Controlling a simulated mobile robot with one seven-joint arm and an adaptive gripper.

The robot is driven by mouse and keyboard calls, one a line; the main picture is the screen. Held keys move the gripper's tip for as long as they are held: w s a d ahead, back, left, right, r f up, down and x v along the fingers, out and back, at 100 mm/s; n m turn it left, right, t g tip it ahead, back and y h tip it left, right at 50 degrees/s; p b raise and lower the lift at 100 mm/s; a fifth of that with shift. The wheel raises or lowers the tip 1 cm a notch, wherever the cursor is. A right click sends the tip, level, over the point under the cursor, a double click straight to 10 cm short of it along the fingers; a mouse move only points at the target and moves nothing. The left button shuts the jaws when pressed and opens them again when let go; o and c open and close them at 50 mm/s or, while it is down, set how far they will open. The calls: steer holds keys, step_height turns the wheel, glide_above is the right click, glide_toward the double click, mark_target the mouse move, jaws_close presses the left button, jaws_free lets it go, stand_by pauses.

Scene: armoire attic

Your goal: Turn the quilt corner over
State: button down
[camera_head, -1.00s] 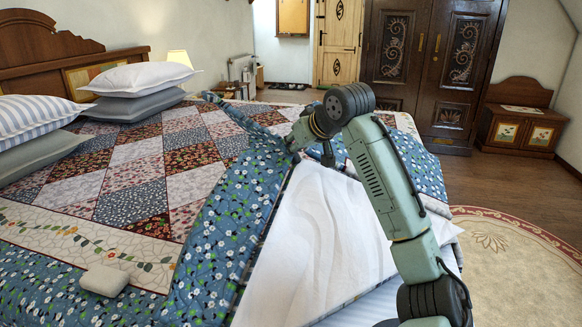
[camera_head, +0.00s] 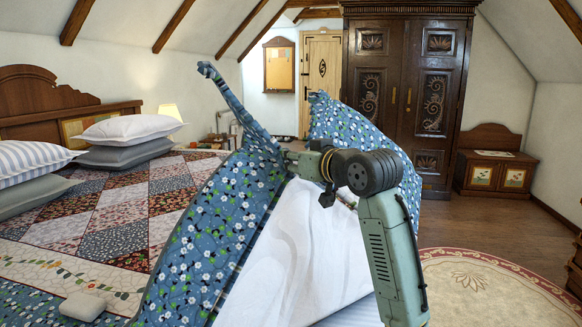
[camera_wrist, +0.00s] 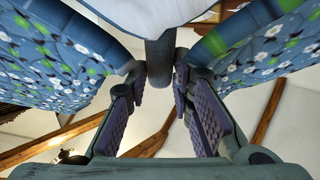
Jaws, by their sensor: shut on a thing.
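The quilt (camera_head: 130,200) has a patchwork middle and a blue floral border, and covers the bed. My gripper (camera_head: 289,156) is shut on a bunched part of the blue border, raised above the bed. It pulls the cloth up into two peaks, a thin one to the left and a broad one behind my wrist. The white underside (camera_head: 285,245) shows below the gripper. In the wrist view, the fingers (camera_wrist: 158,82) close on a dark fold between two hanging blue flaps of the quilt (camera_wrist: 55,55). The fingertips are partly hidden by cloth in the head view.
A small pale block (camera_head: 82,306) lies on the quilt at the lower left. Pillows (camera_head: 130,130) are stacked by the headboard (camera_head: 45,100). A dark armoire (camera_head: 405,90) and a low chest (camera_head: 495,172) stand at the back. The floor with an oval rug (camera_head: 490,275) is open at right.

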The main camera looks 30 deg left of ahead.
steer(key=shift+s+d+r, duration=0.2)
steer(key=shift+d, duration=0.25)
steer(key=c, duration=1.4)
jaws_free()
steer(key=v, duration=1.2)
steer(key=shift+f, duration=0.2)
steer(key=shift+s, duration=0.1)
